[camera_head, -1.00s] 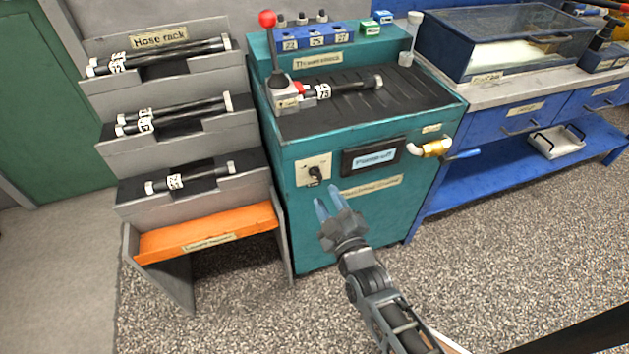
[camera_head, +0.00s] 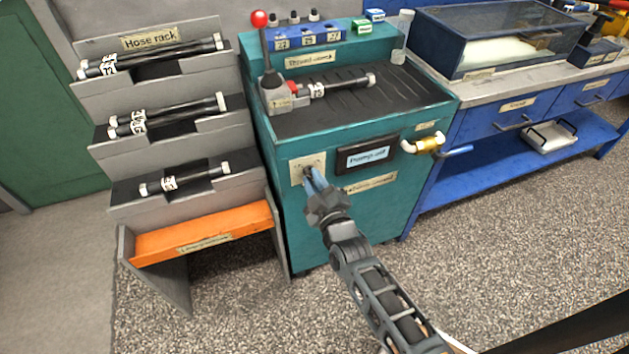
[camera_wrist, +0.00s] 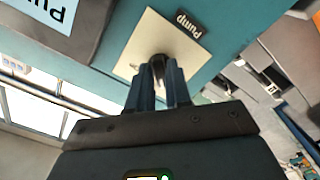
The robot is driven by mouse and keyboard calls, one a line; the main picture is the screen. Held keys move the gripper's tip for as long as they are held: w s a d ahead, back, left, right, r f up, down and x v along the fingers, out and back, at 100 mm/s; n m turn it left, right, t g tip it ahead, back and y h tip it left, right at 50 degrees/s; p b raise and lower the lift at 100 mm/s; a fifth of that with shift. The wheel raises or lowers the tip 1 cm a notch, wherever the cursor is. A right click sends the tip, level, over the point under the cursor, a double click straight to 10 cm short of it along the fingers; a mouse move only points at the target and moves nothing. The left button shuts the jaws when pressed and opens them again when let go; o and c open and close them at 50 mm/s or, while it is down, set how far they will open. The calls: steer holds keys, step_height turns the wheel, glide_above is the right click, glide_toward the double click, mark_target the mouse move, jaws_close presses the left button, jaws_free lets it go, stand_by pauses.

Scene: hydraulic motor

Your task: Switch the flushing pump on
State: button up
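The teal flushing bench (camera_head: 395,200) has a pale switch plate (camera_head: 297,170) on its front; the plate also shows in the wrist view (camera_wrist: 135,50), with a black "Pump" label. A dark rotary pump switch (camera_wrist: 160,62) sits on the plate. My gripper (camera_head: 311,177) is at the plate, its blue fingers pointing at it. In the wrist view my fingertips (camera_wrist: 161,75) are close together on both sides of the switch, which they partly hide; they appear shut on it. The display (camera_head: 367,156) right of the plate reads "Pump off".
A hose rack (camera_head: 170,115) with several hoses and an orange lower shelf (camera_head: 205,230) stands left. A red-knobbed lever (camera_head: 260,18) and a hose (camera_head: 335,86) are on the bench top. A brass valve (camera_head: 427,145) juts out at right. The speckled floor in front is clear.

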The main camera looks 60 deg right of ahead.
jaws_close()
steer(key=m+b, duration=0.1)
steer(key=m, duration=1.2)
steer(key=shift+a, duration=0.1)
steer(key=m, duration=0.4)
steer(key=shift+m, duration=0.4)
stand_by(0.4)
